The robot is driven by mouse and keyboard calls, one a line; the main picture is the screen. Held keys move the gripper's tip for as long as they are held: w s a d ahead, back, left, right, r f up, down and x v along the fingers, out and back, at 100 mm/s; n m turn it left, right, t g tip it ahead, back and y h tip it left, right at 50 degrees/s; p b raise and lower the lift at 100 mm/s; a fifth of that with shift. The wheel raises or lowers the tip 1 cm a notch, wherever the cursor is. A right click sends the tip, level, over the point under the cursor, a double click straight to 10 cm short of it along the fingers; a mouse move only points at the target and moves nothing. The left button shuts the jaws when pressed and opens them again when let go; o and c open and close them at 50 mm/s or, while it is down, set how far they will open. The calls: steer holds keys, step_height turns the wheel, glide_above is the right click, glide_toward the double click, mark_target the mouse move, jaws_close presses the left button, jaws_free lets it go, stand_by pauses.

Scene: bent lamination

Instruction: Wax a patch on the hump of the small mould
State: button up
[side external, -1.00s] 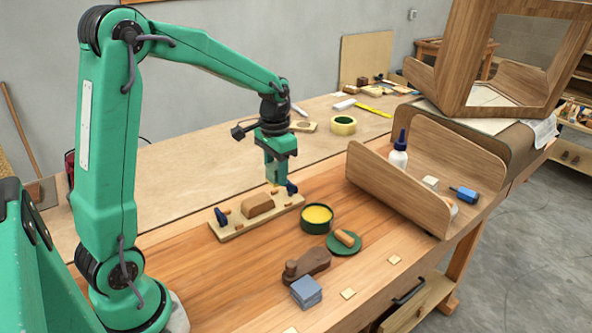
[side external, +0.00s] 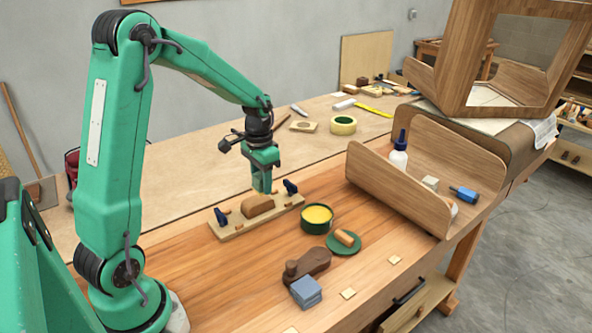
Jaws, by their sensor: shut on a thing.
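The small mould is a pale wooden board (side external: 232,230) with a brown rounded hump (side external: 257,207) in its middle and dark blue clamps at its ends. My gripper (side external: 262,188) points down just behind the hump, toward its right end. It is shut on a small yellowish piece, mostly hidden between the fingers. I cannot tell whether this piece touches the hump. An open dark green tin of yellow wax (side external: 317,214) stands to the right of the board. No waxed patch can be made out on the hump.
A green lid (side external: 337,250) with a wooden piece on it, a brown tool (side external: 305,265) and a grey-blue block (side external: 306,292) lie in front. A curved wooden form (side external: 400,196) stands on the right, with a glue bottle (side external: 399,157). The bench at the left front is clear.

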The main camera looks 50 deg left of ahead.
mark_target(261, 203)
steer(key=shift+f, duration=2)
steer(key=shift+a+f, duration=0.5)
steer(key=shift+a, duration=2.65)
steer(key=d, duration=0.6)
steer(key=shift+d, duration=0.3)
steer(key=shift+s+a, duration=0.1)
steer(key=shift+a, duration=3.1)
steer(key=shift+d, duration=3)
steer(key=shift+r, duration=4)
steer(key=shift+d, duration=0.1)
